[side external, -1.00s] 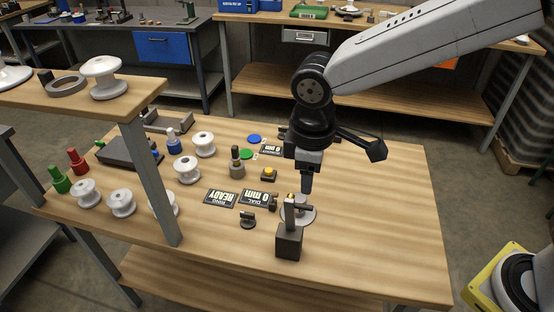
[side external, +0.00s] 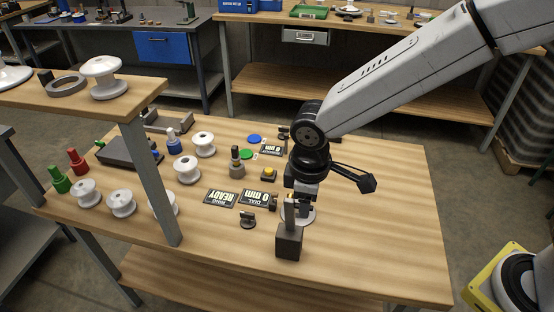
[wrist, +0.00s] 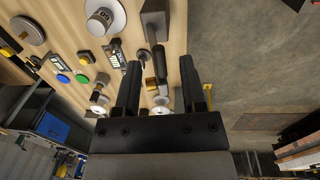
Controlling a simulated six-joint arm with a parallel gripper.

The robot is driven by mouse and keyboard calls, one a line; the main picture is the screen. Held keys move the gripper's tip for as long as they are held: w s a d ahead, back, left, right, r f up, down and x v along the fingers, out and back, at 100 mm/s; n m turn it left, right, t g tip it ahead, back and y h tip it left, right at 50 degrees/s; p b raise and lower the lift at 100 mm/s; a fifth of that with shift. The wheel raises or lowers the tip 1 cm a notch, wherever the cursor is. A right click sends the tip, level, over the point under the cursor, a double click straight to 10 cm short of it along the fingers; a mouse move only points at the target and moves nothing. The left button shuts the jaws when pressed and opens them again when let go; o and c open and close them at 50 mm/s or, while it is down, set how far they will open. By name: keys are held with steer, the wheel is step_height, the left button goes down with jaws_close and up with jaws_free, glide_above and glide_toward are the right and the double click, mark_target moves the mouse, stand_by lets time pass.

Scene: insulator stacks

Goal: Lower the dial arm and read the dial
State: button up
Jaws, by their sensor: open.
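The dial stand (side external: 289,243) is a dark block with an upright post near the front right of the bench. A white disc (side external: 307,215) sits just behind the post. My gripper (side external: 302,193) is low over this disc, behind the post, and its fingertips are partly hidden there. In the wrist view my gripper (wrist: 160,66) is open, with a dark upright piece (wrist: 160,62) showing between its fingers. I cannot tell whether they touch it. The dial display (side external: 257,198) reads 0 mm. The dial arm is not clearly distinguishable.
A ring display (side external: 221,198) reads READY. A small dark knobbed part (side external: 248,219) stands left of the stand. A yellow button (side external: 269,174) and several white insulators (side external: 187,169) lie farther left and back. A raised shelf (side external: 140,98) overhangs the left side. The right bench is clear.

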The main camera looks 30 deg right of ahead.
steer(key=shift+f, duration=0.3)
jaws_close()
stand_by(1.3)
